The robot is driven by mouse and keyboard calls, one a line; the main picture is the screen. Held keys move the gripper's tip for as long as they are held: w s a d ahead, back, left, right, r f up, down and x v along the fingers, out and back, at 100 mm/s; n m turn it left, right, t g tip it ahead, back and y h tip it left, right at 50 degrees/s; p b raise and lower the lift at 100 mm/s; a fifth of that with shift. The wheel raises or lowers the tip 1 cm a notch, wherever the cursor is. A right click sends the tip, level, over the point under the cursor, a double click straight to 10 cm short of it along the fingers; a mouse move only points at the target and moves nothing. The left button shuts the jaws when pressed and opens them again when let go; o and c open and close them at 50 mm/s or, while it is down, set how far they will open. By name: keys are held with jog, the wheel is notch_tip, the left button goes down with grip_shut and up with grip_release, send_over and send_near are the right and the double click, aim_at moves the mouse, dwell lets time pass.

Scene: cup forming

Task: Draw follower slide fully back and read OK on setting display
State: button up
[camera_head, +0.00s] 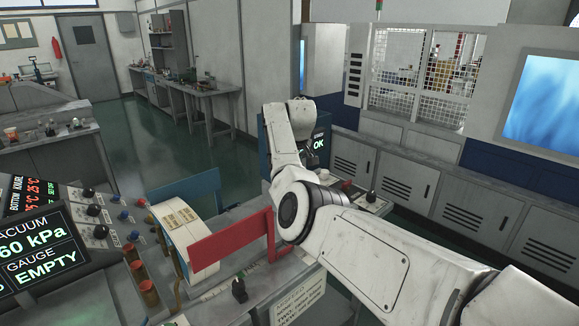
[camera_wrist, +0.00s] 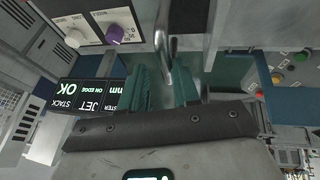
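A dark display in the wrist view (camera_wrist: 92,95) shows a green OK, upside down, beside the words JET STACK and ON EDGE. The OK also shows on the display in the head view (camera_head: 319,144), partly behind my arm. My gripper (camera_head: 308,158) is beside that display, mostly hidden by my wrist. In the wrist view, two dark green finger-like shapes flank a narrow gap (camera_wrist: 165,92), with a grey metal lever or rod (camera_wrist: 168,60) near it. I cannot tell whether they grip it. Which part is the follower slide is unclear; a red plate (camera_head: 230,241) stands at the bench.
A cream printed stack (camera_head: 185,235) stands between the red plate and a blue plate (camera_head: 183,189). A control panel at left (camera_head: 45,250) reads 60 kPa and EMPTY. A purple knob (camera_wrist: 121,34) and a white knob (camera_wrist: 75,38) sit near the display. Open floor lies behind.

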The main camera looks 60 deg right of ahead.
jog(key=shift+o, duration=0.7)
jog(key=shift+a+r, duration=0.1)
jog(key=b+v, duration=0.2)
jog(key=v, duration=0.8)
jog(key=shift+s+a+r, duration=0.1)
jog(key=shift+s+r, duration=0.05)
jog(key=shift+r, duration=0.05)
